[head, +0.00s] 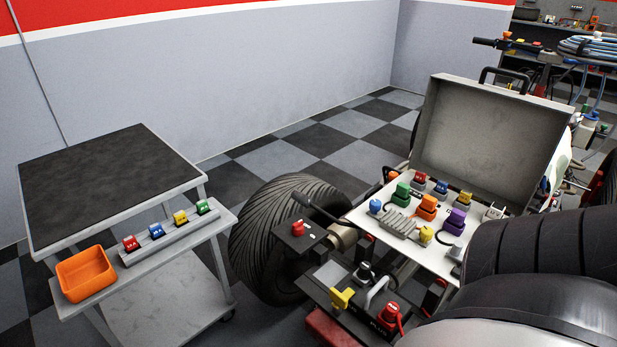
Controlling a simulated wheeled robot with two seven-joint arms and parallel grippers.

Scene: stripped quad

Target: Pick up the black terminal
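A small black terminal-like piece (364,273) stands on the dark front plate of the quad, just right of the tyre. It is small, and I cannot read any label on it. A yellow piece (342,299) sits in front of it to the left, and a grey curved handle (377,291) is beside it on the right. A red piece (389,316) sits on a black block in front.
An open case (488,142) with several coloured plugs stands on the quad. A cart (107,187) at left carries an orange bin (86,273) and a rail (176,236) with coloured blocks.

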